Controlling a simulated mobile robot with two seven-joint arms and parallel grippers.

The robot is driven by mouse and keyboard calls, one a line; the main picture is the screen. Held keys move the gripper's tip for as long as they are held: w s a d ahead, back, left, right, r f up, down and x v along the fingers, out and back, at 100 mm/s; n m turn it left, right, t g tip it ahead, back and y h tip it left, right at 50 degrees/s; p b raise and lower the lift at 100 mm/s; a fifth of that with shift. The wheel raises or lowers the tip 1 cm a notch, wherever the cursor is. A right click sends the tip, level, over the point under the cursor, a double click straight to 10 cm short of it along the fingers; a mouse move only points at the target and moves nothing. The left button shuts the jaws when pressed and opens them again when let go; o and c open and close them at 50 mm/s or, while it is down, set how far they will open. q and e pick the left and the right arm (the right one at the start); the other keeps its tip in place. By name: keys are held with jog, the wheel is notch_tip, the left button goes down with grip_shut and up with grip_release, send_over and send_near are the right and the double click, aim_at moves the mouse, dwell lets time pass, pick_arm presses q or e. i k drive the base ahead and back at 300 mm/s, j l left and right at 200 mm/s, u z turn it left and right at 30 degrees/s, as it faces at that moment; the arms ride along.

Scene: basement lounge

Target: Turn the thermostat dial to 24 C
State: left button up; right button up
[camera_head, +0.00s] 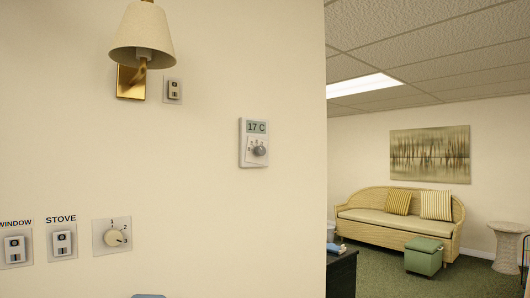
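The thermostat (254,143) is a small white unit on the cream wall, near the middle of the head view. Its display (257,127) reads 17 C. Below the display is a round grey dial (260,151) on a pale marked plate. Nothing is touching the dial. Neither of my grippers shows in the head view.
A wall lamp (144,38) sticks out at the upper left, beside a small switch (173,90). Lower left are switches labelled WINDOW (15,250) and STOVE (62,243), and a numbered knob (114,237). The wall ends right of the thermostat; a dark cabinet (342,275) and sofa (400,221) stand beyond.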

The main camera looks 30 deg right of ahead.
aim_at(259, 151)
jog(key=i+l+u, duration=0.2)
jog(key=l, duration=0.7)
jog(key=i+l+u, duration=0.2)
jog(key=l, duration=0.75)
jog(key=i+l+u, duration=0.25)
jog(key=l, duration=0.75)
jog(key=l+u, duration=0.2)
jog(key=l, duration=0.75)
